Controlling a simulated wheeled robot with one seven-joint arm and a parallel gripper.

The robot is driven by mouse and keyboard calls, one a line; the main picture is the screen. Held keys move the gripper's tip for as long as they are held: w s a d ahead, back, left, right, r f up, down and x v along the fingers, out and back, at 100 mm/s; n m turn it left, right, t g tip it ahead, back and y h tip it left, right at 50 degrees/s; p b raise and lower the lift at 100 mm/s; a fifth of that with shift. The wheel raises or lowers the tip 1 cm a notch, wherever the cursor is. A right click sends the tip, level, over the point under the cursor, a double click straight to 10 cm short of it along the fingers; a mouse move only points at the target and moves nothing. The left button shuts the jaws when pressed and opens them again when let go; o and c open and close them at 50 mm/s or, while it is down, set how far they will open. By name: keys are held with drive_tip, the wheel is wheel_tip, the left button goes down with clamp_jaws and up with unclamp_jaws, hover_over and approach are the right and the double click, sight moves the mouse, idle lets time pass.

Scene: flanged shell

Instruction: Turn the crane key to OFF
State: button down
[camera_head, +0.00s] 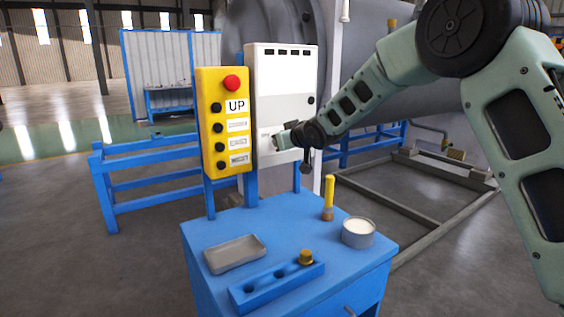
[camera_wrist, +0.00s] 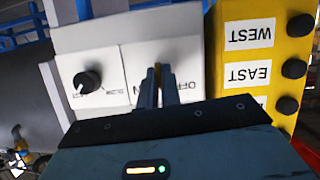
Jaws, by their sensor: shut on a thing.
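The white control box (camera_head: 282,90) stands on a post behind the blue table. My gripper (camera_head: 276,140) reaches its lower front from the right. In the wrist view, which is upside down, my gripper (camera_wrist: 160,75) is shut on the crane key (camera_wrist: 158,68), a small brass-coloured piece mostly hidden between the fingers. An OFF label (camera_wrist: 177,84) shows beside the fingers on one side, and a partly covered ON label (camera_wrist: 143,88) on the other. The key's exact angle cannot be told.
A black rotary knob (camera_wrist: 88,82) sits beside the key plate. The yellow button box (camera_head: 224,120) with a red button stands close left. The blue table (camera_head: 213,233) holds a grey tray (camera_head: 235,254), a yellow-handled tool (camera_head: 328,197), a round tin (camera_head: 358,233) and a blue holed block (camera_head: 275,286).

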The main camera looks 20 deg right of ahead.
drive_tip(key=n+h+b, duration=0.1)
drive_tip(key=b, duration=0.4)
drive_tip(key=n+t+h+b, duration=0.1)
drive_tip(key=n+b, duration=0.1)
drive_tip(key=b, duration=0.4)
drive_tip(key=n+h+b, duration=0.1)
drive_tip(key=n+b, duration=0.1)
drive_tip(key=b, duration=0.4)
drive_tip(key=shift+a+f+t, duration=0.2)
drive_tip(key=shift+f+t, duration=0.1)
drive_tip(key=shift+t, duration=0.1)
drive_tip(key=shift+r+b, duration=0.15)
drive_tip(key=shift+b, duration=0.3)
drive_tip(key=c, duration=1.6)
unclamp_jaws()
drive_tip(key=shift+s, duration=0.1)
